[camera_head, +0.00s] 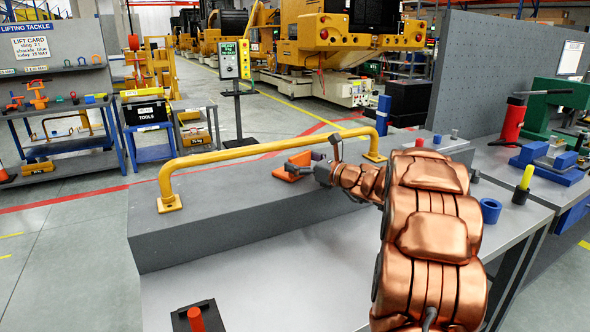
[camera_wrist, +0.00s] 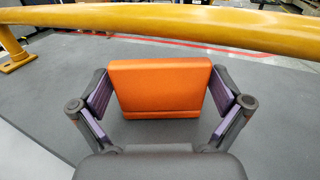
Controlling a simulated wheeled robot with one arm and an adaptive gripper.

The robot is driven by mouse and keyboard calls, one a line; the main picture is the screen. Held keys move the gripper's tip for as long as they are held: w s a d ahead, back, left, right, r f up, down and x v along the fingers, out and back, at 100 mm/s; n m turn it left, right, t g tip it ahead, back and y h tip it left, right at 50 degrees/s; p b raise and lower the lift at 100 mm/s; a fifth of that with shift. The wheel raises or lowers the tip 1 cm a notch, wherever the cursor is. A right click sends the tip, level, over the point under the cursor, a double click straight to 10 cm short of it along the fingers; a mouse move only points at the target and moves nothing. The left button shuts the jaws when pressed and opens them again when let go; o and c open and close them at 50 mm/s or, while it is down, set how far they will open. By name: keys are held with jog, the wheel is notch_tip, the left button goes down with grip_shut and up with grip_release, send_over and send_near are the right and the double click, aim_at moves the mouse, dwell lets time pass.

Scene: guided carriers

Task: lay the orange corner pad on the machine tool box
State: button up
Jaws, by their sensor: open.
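The orange corner pad (camera_head: 292,172) rests on the top of a long grey block, beside a yellow rail. In the wrist view the pad (camera_wrist: 160,88) sits between the two fingers, with its wide face up and its lower edge toward me. My gripper (camera_head: 306,165) is open around it. In the wrist view the fingers (camera_wrist: 159,82) stand to either side, with a narrow gap visible at each side. I cannot tell for certain which thing is the machine tool box; the grey block (camera_head: 185,232) under the pad may be it.
The yellow rail (camera_head: 250,150) arches over the block just beyond my gripper. A black TOOLS case (camera_head: 147,111) stands on a blue stand at left. The grey table's front (camera_head: 270,290) is largely clear.

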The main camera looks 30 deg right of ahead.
jog(key=shift+c, duration=0.2)
jog(key=c, duration=0.9)
jog(key=shift+c, duration=0.2)
jog(key=shift+r, duration=0.1)
